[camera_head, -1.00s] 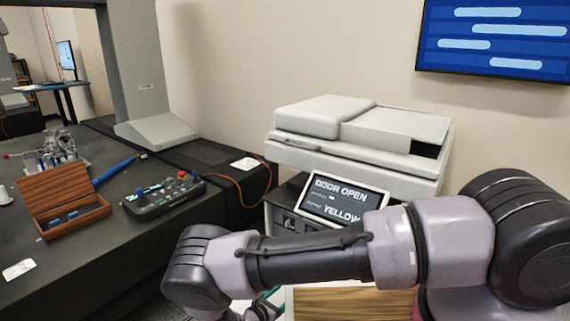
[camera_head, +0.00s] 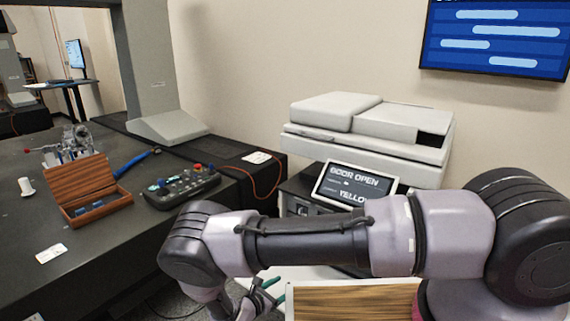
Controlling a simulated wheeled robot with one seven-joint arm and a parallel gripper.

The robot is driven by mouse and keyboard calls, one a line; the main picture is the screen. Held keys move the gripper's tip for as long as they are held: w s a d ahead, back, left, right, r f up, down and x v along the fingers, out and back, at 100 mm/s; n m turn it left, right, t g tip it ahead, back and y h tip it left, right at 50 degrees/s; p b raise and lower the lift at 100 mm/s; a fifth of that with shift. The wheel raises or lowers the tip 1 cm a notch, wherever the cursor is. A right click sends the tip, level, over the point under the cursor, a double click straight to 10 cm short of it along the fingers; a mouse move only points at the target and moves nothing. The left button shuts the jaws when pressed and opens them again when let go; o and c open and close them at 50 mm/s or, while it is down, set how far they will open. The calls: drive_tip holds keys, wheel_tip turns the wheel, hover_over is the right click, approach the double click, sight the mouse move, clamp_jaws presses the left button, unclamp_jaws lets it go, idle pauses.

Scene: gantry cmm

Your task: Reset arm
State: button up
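My arm stretches across the lower right of the head view, bent at an elbow joint on the left, with its lower links running down to the bottom edge. Part of what looks like my gripper (camera_head: 262,300) shows at the bottom edge, below the forearm. Its fingertips are too hidden to tell whether it is open or shut. It is beside a wood-topped surface with a white edge (camera_head: 350,300).
A dark table (camera_head: 110,235) on the left bears an open wooden box (camera_head: 85,190), a control pendant (camera_head: 180,185) and a blue tool (camera_head: 132,163). A printer (camera_head: 370,135) and a tilted screen reading "DOOR OPEN" and "YELLOW" (camera_head: 350,185) stand behind my arm.

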drive_tip(key=w+d+r+m+g+y, duration=0.1)
drive_tip(key=w+r+m+g, duration=0.15)
drive_tip(key=r+m, duration=0.45)
drive_tip(key=w+d+r+m+g, duration=0.2)
drive_tip(key=r+g, duration=0.2)
drive_tip(key=r, duration=0.8)
drive_tip(key=w+d+r+m+g+y, duration=0.1)
drive_tip(key=w+r+m+g, duration=0.15)
drive_tip(key=r+m, duration=0.45)
drive_tip(key=s+d+r+m+g+y, duration=0.1)
drive_tip(key=d+r+m+y, duration=0.3)
drive_tip(key=r, duration=0.7)
drive_tip(key=s+d+r+m+y, duration=0.1)
drive_tip(key=d+r+m, duration=0.1)
drive_tip(key=d+r, duration=0.75)
drive_tip(key=s+d+r+m+t+y, duration=0.2)
drive_tip(key=s+d+r+m+t, duration=0.1)
drive_tip(key=s+r, duration=0.5)
drive_tip(key=s+d+r+m+t+y, duration=0.2)
drive_tip(key=s+d+r+m, duration=0.3)
drive_tip(key=s+r, duration=0.4)
wheel_tip(320, 180, up, 3)
drive_tip(key=shift+s+f+m+t, duration=0.15)
drive_tip(key=shift+s+m+t, duration=0.15)
drive_tip(key=shift+m+t, duration=0.35)
drive_tip(key=shift+d, duration=0.1)
